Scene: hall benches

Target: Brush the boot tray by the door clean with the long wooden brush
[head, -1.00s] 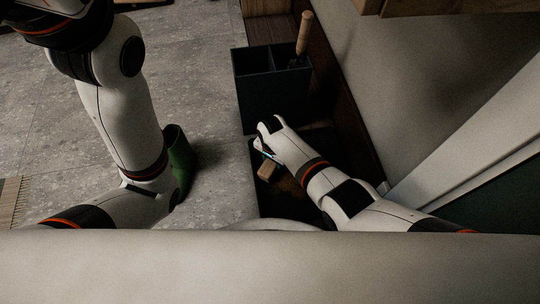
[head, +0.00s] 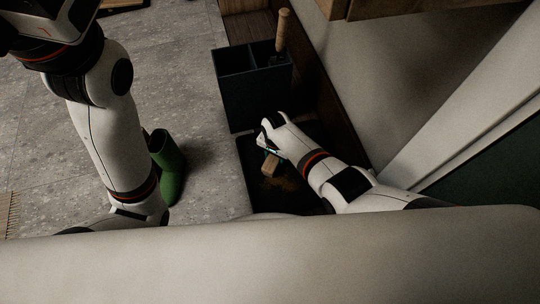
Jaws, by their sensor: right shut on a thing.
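The dark boot tray (head: 241,179) lies on the floor against the wall, partly hidden by my right arm. A brown patch of dirt (head: 287,184) shows on its bottom. My right gripper (head: 267,146) is low over the tray and shut on a wooden brush (head: 270,166). The brush's pale wooden end sticks out below the fingers, beside the dirt; the rest is hidden, and I cannot tell whether it touches the tray. My left arm reaches up the left side, and its gripper is out of the picture.
A dark divided bin (head: 245,100) stands just behind the tray, with a wooden handle (head: 283,30) sticking up from it. A green boot (head: 168,165) stands on the grey floor, close to my left arm. Open floor (head: 180,60) lies left of the bin.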

